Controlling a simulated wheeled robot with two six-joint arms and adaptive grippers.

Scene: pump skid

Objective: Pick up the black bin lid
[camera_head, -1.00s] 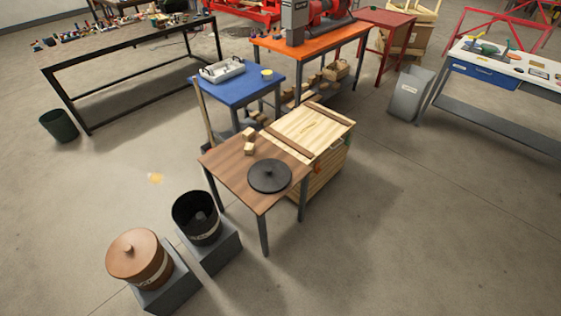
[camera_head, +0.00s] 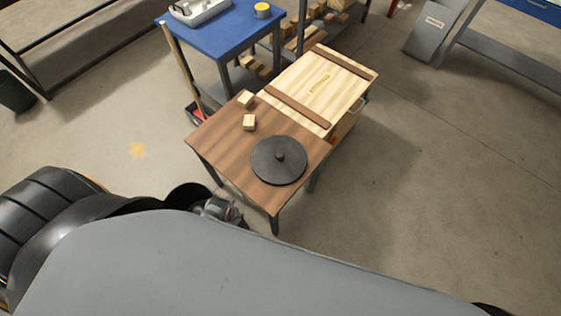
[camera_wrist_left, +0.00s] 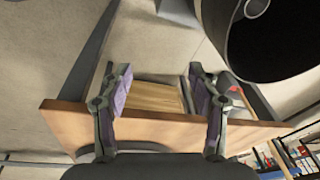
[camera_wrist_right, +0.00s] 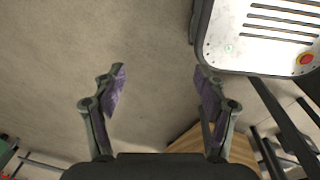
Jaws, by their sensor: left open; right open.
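The black lid (camera_head: 279,160), a round disc with a centre knob, lies flat on the brown wooden table (camera_head: 213,148) near its front right corner. My left gripper (camera_wrist_left: 158,95) is open and empty in the left wrist view, with a wooden board edge behind its fingers. A large dark round shape (camera_wrist_left: 275,40) shows at upper right there; I cannot tell whether it is the lid or a bin. My right gripper (camera_wrist_right: 158,92) is open and empty above bare floor. Neither gripper shows clearly in the head view, where large arm parts fill the foreground.
Two small wooden blocks (camera_head: 249,122) sit on the brown table. A wooden crate (camera_head: 315,88) adjoins its far right side. A blue table (camera_head: 222,36) with a white tray (camera_head: 196,10) stands behind. Floor right of the table is clear.

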